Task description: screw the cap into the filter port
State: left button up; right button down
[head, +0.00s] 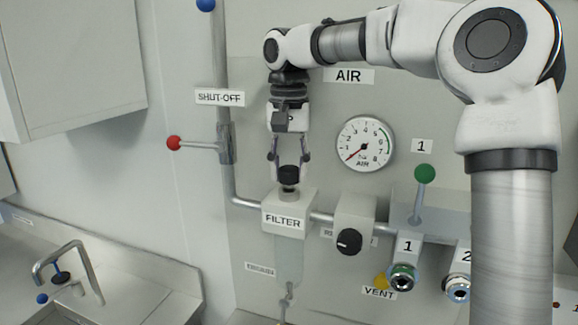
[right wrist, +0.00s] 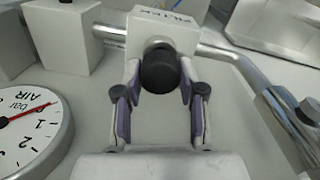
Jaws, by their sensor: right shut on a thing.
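The black cap (head: 289,174) is between the fingers of my right gripper (head: 289,160), which is shut on it. The cap sits upright right over the grey port (head: 289,192) on top of the white filter block (head: 290,212). In the right wrist view the cap (right wrist: 159,72) is at the middle, in front of the filter block (right wrist: 165,28), with the fingers of the right gripper (right wrist: 160,95) on both sides. I cannot tell how deep the cap sits in the port. My left gripper is not in view.
A pressure gauge (head: 365,143) is on the wall to the right. A regulator with a black knob (head: 349,241), a green-knobbed lever (head: 424,174) and numbered outlets stand further right. A red-knobbed shut-off lever (head: 175,143) and pipe are at left. A sink tap (head: 62,262) is lower left.

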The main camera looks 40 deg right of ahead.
jog(key=shift+f+b, duration=0.4)
jog(key=shift+f, duration=0.3)
jog(key=c, duration=0.8)
grip_release()
jog(key=shift+o, duration=0.2)
jog(key=shift+r+n+p, duration=0.25)
jog(key=shift+n+p, duration=0.35)
jog(key=shift+p, duration=0.1)
jog(key=shift+n+p, duration=0.65)
jog(key=shift+n, duration=0.55)
jog(key=shift+f, duration=0.25)
